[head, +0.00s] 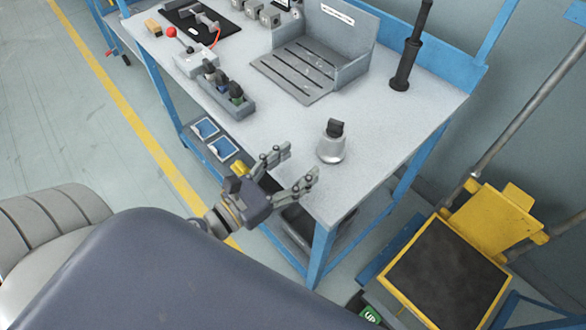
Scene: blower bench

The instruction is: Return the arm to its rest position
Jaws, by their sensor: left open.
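My left gripper (298,168) is open and empty. It shows in the lower middle of the head view, at the front edge of the bench (280,120), with its fingers pointing towards the bench top. A small metal piece with a black top (332,145) stands upright on the bench, just beyond and to the right of the fingertips, apart from them. My right gripper is not in view.
A grey slotted fixture (300,68) and a black upright tool (405,65) stand farther back. A yellow-framed platform with a dark top (445,265) stands on the floor at right.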

